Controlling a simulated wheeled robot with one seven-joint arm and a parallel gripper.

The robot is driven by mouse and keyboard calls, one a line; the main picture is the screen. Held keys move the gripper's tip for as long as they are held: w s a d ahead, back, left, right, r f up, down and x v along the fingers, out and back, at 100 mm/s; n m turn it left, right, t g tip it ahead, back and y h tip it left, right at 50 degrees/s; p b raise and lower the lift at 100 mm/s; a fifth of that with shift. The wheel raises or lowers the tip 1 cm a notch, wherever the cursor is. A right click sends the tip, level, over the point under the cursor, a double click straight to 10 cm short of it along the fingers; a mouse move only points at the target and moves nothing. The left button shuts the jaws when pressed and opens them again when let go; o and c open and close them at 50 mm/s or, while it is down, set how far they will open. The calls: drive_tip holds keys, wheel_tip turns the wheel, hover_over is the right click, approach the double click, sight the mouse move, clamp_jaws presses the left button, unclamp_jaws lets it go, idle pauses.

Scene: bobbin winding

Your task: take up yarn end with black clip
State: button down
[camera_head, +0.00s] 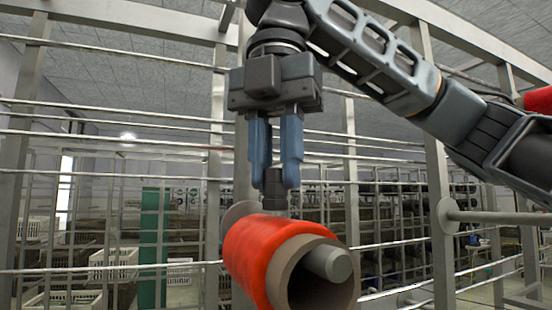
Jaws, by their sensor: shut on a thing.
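My gripper (275,178) hangs at the upper middle with its two blue fingers pointing down. It is shut on a black clip (274,204), whose dark body shows between and below the fingertips. Directly below is a red yarn bobbin (260,250) on a wide brown tube, pushed over a grey peg (333,263). The clip's lower end is close to the top of the red yarn; I cannot tell whether it touches. No loose yarn end can be made out.
A metal frame with upright posts (433,160) and thin horizontal rods surrounds the bobbin. An empty peg (500,217) sticks out at the right. Part of another red bobbin (538,99) shows at the upper right. White crates (113,262) stand behind at the left.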

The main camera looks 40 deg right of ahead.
drive_tip(key=shift+f, duration=0.35)
idle(0.3)
drive_tip(key=shift+r, duration=0.15)
drive_tip(key=shift+r+p, duration=0.35)
drive_tip(key=shift+r, duration=2.55)
